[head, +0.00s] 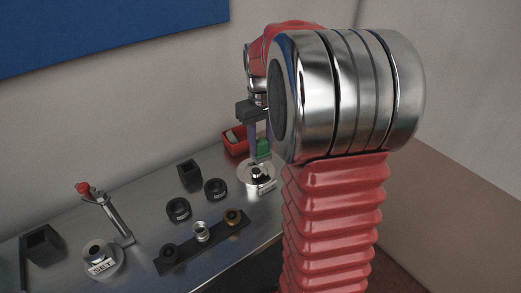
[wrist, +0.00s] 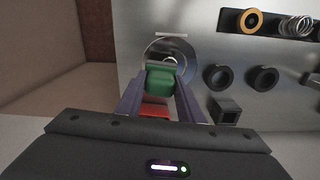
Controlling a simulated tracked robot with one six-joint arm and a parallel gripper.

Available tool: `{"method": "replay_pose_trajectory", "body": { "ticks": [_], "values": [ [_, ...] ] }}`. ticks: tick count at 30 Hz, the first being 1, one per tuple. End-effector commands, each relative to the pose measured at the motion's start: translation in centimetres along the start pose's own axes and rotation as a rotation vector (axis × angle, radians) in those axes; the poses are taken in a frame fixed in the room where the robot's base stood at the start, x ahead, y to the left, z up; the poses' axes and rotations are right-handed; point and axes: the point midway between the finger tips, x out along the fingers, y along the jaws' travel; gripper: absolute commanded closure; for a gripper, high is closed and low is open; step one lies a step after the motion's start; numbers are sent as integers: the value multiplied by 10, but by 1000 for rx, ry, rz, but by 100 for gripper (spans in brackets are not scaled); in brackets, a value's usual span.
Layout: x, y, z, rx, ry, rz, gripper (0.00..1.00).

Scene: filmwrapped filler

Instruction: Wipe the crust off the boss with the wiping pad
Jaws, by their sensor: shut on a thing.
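My gripper (head: 258,150) points down over the right part of the bench, shut on the green wiping pad (wrist: 160,83). The pad also shows in the head view (head: 264,147), partly behind a finger. The boss (head: 257,173) stands on a round pale metal base just below the gripper. In the wrist view the base (wrist: 187,48) lies beyond the pad, which hides part of it. I cannot make out the crust clearly, nor tell whether the pad touches the boss.
A red bin (head: 232,146) stands behind the boss. Two black rings (head: 178,209) and a black square block (head: 189,175) are to the left. A dark strip (head: 184,254) carries several small parts. A red-tipped lever (head: 103,207) and a disc labelled SET (head: 103,262) are farther left.

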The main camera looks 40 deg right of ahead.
Motion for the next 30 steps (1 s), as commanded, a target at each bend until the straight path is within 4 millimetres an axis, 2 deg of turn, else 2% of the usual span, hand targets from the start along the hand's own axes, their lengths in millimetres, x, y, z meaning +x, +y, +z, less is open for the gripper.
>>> {"method": "replay_pose_trajectory", "body": {
  "ticks": [6, 13, 30],
  "values": [
    [-21, -2, -1, -5, 3, 1, 90],
    [-37, -4, -2, -8, 1, 0, 90],
    [-39, -4, -2, -9, 0, 0, 90]
  ]
}}
